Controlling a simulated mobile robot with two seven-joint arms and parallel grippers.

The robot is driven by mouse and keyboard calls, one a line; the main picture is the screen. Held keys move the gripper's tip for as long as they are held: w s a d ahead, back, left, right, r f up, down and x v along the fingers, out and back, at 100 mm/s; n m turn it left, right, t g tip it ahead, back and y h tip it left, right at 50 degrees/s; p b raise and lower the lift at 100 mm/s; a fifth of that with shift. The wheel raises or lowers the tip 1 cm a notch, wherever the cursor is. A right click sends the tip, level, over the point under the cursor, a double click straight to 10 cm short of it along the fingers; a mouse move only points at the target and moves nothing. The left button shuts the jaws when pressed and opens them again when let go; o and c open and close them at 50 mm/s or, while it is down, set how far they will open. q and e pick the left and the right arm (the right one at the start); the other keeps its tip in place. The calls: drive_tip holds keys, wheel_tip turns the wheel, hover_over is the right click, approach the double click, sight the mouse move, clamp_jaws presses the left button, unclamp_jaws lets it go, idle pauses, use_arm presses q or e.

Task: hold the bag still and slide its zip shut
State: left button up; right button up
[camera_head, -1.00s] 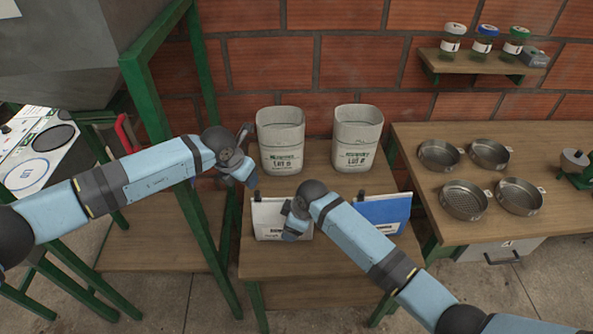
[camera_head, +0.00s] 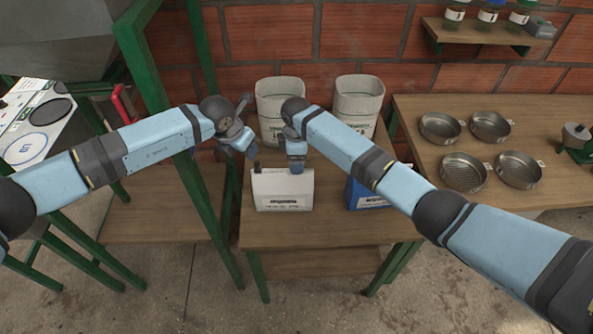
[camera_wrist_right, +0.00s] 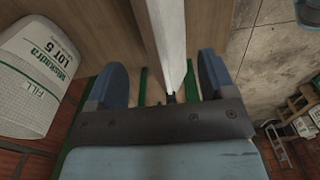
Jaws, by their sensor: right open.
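A white bag (camera_head: 283,191) with a printed label stands upright on the wooden table. A small dark tab (camera_head: 257,167) shows at the left end of its top edge. My right gripper (camera_head: 296,168) is at the right part of the bag's top edge. In the right wrist view my right gripper (camera_wrist_right: 161,75) is open, with the bag's pale edge (camera_wrist_right: 168,40) between its fingers and gaps on both sides. My left gripper (camera_head: 243,146) hangs behind and above the bag's left end, apart from it; its jaw opening is unclear. The zip's state is too small to tell.
A blue bag (camera_head: 364,194) stands to the right, partly hidden by my right arm. Two pale sacks (camera_head: 281,98) stand at the back of the table. A green frame post (camera_head: 160,110) is close to my left arm. Several round sieves (camera_head: 463,171) lie on the right table.

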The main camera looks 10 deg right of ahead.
sight(283, 187)
wheel_tip(283, 187, down, 8)
drive_tip(key=shift+r, duration=0.1)
idle(0.4)
